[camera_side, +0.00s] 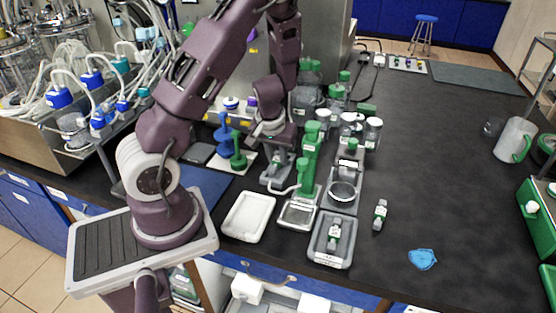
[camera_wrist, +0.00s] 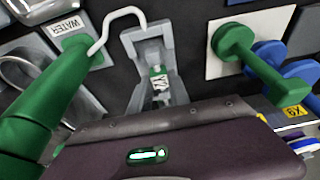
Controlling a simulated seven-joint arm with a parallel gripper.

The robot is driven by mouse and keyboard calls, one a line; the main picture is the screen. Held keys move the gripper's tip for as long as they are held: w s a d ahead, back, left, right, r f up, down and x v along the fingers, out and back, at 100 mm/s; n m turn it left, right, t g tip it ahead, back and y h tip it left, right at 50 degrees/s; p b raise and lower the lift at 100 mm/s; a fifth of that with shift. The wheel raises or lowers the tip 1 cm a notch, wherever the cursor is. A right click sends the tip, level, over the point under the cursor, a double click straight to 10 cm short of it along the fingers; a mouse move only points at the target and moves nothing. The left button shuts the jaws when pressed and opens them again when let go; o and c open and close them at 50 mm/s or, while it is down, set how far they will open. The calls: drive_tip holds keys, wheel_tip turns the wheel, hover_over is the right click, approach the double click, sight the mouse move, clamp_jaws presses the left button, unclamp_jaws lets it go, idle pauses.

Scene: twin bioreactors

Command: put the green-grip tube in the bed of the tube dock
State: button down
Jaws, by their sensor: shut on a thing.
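The grey tube dock (camera_side: 275,178) stands on the dark bench, and it also shows at the top middle of the wrist view (camera_wrist: 146,44). A small green-grip tube (camera_wrist: 157,73) with a white label shows between the dock's side walls. My gripper (camera_side: 277,149) points down right above the dock and is shut on the green-grip tube. I cannot tell whether the tube rests on the bed.
A green bottle with a bent spout (camera_side: 309,160) stands close right of the dock. A white tray (camera_side: 248,217) lies in front. The bench right is mostly clear.

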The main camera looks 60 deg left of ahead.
drive_tip(key=shift+w+f, duration=0.1)
drive_tip(key=shift+f, duration=0.55)
drive_tip(key=c, duration=1.2)
unclamp_jaws()
drive_tip(key=shift+f, duration=0.1)
drive_tip(key=shift+c, duration=0.2)
drive_tip(key=v, duration=1.2)
drive_tip(key=shift+d, duration=0.1)
